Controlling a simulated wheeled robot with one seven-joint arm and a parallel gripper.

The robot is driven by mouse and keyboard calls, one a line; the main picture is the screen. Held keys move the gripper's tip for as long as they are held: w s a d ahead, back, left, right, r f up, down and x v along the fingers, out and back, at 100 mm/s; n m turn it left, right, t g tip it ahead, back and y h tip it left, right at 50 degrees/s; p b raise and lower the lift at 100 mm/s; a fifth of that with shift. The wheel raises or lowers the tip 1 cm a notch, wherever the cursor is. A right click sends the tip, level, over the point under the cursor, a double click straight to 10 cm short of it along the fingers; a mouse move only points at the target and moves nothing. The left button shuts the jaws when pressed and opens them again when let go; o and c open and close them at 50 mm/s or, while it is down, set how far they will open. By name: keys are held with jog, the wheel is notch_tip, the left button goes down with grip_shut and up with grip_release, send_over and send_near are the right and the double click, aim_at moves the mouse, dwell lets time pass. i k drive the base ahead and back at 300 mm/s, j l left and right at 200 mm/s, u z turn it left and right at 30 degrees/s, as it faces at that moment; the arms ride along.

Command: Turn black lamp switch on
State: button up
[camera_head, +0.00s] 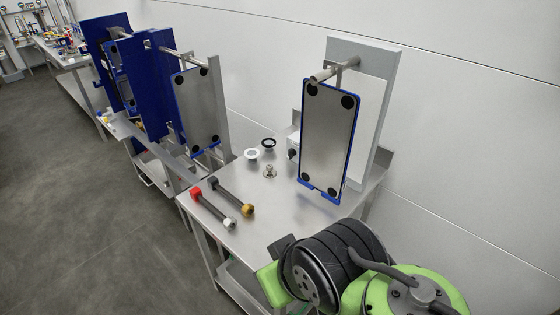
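A small black knob (292,154), which looks like the lamp switch, sits on the front of a pale box (294,140) on the steel table. The box is partly hidden behind a hanging metal plate with a blue frame (328,125). The knob is too small to tell which way it is turned. My green and black arm fills the lower right, in front of the table. My gripper's fingers cannot be made out in this view.
The steel table (235,185) holds a white ring (252,154), a black ring (268,144), a small metal fitting (270,172), a red-ended tool (213,207) and a brass-ended tool (232,197). Blue-framed plates (160,85) stand at left. Open floor (80,220) lies left.

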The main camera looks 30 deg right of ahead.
aim_at(292, 152)
jog(key=i+j+z, duration=0.25)
jog(key=j, duration=0.65)
jog(key=j+z, duration=0.2)
jog(key=j, duration=0.65)
jog(key=i+j+z, duration=0.2)
jog(key=i+j, duration=0.2)
jog(key=i+j+z, duration=0.2)
jog(key=i+j, duration=0.15)
jog(key=i+z, duration=0.3)
jog(key=i, duration=0.35)
